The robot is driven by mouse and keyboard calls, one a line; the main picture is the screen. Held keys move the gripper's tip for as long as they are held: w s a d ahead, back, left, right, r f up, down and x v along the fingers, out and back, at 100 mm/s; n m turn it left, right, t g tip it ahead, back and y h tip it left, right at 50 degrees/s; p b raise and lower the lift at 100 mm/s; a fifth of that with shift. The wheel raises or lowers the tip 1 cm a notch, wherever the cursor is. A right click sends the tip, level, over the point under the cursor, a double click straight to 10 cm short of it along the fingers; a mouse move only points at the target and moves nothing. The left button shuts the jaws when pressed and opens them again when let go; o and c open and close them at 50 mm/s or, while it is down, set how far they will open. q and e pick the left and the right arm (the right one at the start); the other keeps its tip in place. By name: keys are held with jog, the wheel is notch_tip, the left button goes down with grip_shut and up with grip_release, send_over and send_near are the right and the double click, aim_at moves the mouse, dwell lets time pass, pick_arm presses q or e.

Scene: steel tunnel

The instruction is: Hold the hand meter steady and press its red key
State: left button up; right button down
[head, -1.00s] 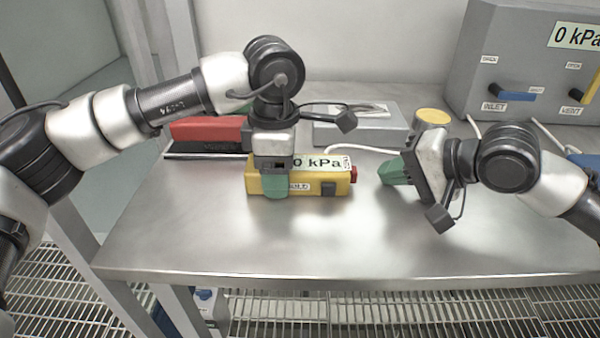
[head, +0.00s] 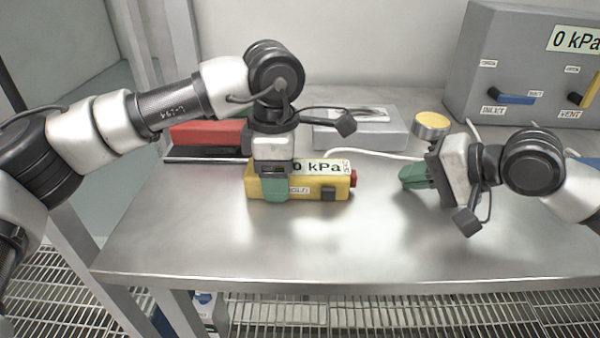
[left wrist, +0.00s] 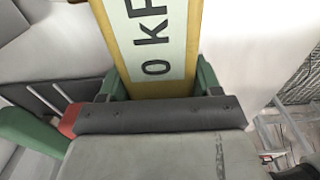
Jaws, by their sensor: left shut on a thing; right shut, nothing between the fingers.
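The yellow hand meter (head: 318,194) lies on the steel bench, its display reading 0 kPa. Its red key (head: 353,178) sticks out at its right end. My left gripper (head: 275,188) is shut on the meter's left part from above, one green finger in front of it. In the left wrist view the meter (left wrist: 180,85) sits between the green fingers. My right gripper (head: 408,176) is shut and empty, its green fingertips pointing left toward the red key, with a clear gap between. The far finger of the left gripper is hidden in the head view.
A grey box (head: 478,60) with INLET and VENT levers and a 0 kPa display stands at back right. A yellow-topped round tin (head: 432,124), a grey block (head: 365,135) and a red object (head: 205,133) stand behind. The bench front (head: 330,245) is clear.

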pick_arm(q)
jog(key=o, duration=1.1)
